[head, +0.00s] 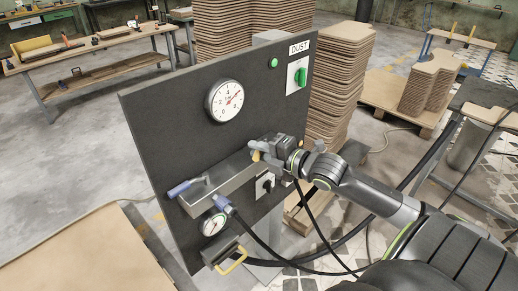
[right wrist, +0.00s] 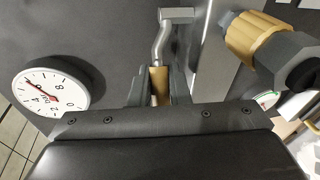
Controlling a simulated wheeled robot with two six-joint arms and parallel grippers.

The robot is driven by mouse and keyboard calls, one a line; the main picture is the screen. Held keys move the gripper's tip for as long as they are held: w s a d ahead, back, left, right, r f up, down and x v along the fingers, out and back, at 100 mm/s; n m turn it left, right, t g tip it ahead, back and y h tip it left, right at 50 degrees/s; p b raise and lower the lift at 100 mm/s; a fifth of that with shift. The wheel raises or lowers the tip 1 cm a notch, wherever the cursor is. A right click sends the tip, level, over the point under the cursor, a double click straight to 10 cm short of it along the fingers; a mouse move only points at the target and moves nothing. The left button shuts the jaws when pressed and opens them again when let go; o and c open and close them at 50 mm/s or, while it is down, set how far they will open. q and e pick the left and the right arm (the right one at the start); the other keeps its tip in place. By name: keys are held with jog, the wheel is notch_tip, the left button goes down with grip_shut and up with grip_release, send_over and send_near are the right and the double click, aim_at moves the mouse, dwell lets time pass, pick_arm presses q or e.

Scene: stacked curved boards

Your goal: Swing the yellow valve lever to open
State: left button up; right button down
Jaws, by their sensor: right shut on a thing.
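A dark upright panel (head: 165,120) carries the valve parts. In the right wrist view, a grey metal lever (right wrist: 166,45) bends down to a yellow grip (right wrist: 158,86). My right gripper (right wrist: 160,92) is shut around this yellow grip, one finger on each side. In the head view, my right gripper (head: 262,152) reaches the panel from the right, and a bit of yellow (head: 256,156) shows at its fingers. The gripper and wrist hide most of the lever there. My left gripper is not in view.
A round gauge (head: 225,100) sits above left of the gripper. A green knob (head: 301,75) is at the panel's upper right. A metal tray (head: 213,185), blue-handled parts, a small gauge (head: 213,225) and a yellow handle (head: 233,261) lie lower. Black hoses hang below my arm.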

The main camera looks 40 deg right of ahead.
jog(key=c, duration=1.6)
grip_release()
jog(key=shift+c, duration=0.2)
jog(key=p+v, duration=1.7)
jog(key=p, duration=0.2)
jog(key=shift+s, duration=0.25)
